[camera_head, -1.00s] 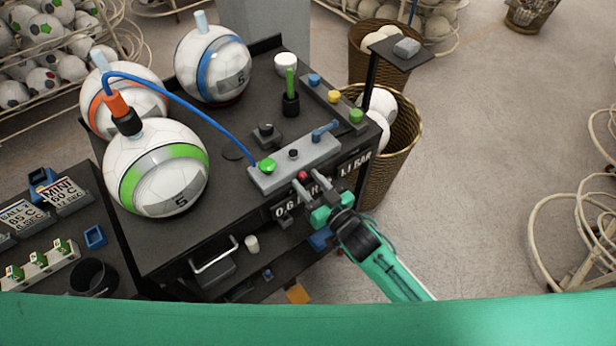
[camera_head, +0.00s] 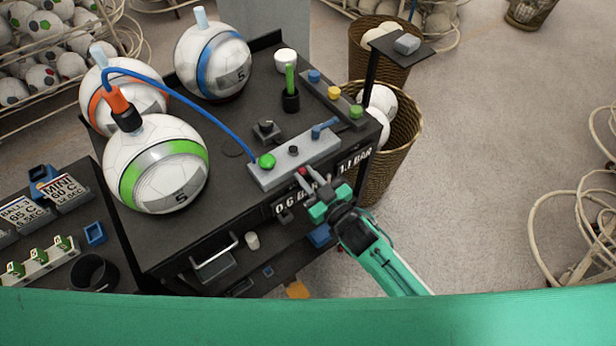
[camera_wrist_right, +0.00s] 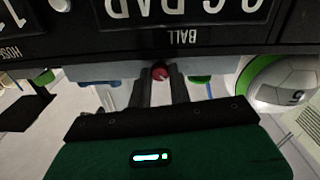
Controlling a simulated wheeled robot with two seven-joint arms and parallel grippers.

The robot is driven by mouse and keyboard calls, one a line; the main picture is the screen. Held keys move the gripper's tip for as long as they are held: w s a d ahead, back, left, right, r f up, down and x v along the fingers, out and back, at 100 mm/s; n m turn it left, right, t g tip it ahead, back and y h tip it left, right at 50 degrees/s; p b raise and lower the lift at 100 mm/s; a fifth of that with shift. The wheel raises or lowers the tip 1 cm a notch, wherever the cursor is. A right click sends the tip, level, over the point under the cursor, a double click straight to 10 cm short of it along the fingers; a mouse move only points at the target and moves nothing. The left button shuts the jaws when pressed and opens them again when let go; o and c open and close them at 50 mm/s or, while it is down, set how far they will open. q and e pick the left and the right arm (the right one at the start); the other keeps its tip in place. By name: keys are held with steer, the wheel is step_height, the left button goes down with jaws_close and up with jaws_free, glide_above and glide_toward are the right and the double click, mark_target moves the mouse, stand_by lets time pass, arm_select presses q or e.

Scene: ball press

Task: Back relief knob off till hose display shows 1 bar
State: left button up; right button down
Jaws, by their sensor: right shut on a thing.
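The red relief knob (camera_head: 302,171) sits on the front of the grey valve block (camera_head: 268,180). My right gripper (camera_head: 308,178) is shut on it from the front. In the right wrist view the knob (camera_wrist_right: 160,71) shows between the two fingertips (camera_wrist_right: 161,82). The hose display (camera_head: 355,160) appears to read 1.1 BAR. The ball display (camera_head: 286,209) reads about 0.6 BAR and is partly hidden by my gripper in the head view. My left gripper is out of view.
A green button (camera_head: 267,161) and a blue lever (camera_head: 325,128) are on the block. A blue hose (camera_head: 190,107) runs to an orange and black fitting on the green-banded ball (camera_head: 165,175). A wicker basket (camera_head: 400,150) stands behind the bench's right end.

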steer(key=shift+n, duration=1.2)
steer(key=c, duration=1.3)
jaws_free()
